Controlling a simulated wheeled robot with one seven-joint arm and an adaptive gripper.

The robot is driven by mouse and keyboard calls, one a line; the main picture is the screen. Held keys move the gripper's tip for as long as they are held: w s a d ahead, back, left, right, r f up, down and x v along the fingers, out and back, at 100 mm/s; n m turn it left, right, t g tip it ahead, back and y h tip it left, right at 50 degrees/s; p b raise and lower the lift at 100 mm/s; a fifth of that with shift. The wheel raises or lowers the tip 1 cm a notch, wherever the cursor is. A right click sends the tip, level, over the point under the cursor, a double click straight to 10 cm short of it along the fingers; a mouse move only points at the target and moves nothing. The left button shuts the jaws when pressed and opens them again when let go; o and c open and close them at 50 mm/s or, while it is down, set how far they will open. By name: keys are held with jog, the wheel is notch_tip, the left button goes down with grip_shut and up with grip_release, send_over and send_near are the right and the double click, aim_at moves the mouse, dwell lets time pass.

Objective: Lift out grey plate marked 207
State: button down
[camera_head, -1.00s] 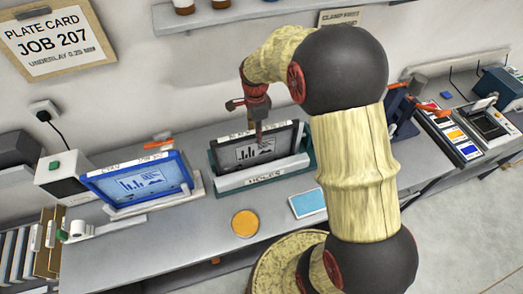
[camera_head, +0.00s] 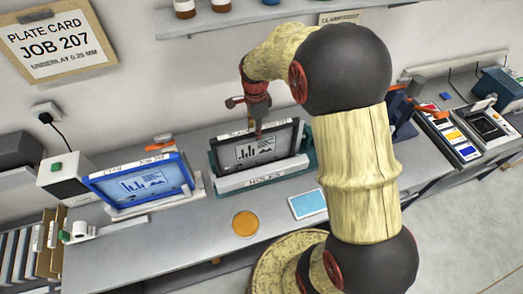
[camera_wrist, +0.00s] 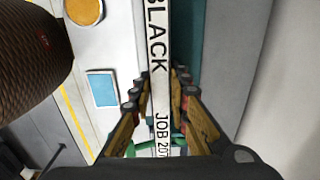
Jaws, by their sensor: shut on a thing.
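The grey plate (camera_head: 262,151), dark-framed with a printed chart, stands upright in a green and white stand (camera_head: 264,178) labelled "HOLES". Its top edge (camera_wrist: 157,60) reads "BLACK" and "JOB 207" in the wrist view. My gripper (camera_head: 256,130) is shut on this top edge from above. In the wrist view the fingers (camera_wrist: 160,100) press both sides of the edge. The plate's lower edge is close behind the stand's front; whether it is clear of the slot I cannot tell. A wall card (camera_head: 55,46) reads "PLATE CARD JOB 207".
A blue-framed plate (camera_head: 142,185) marked "CYAN" stands in a holder to the left. An orange disc (camera_head: 245,223) and a light-blue pad (camera_head: 308,203) lie on the bench in front. A shelf (camera_head: 230,22) crosses the wall above.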

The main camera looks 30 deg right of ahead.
notch_tip(320, 180, up, 9)
jog(key=p, duration=0.5)
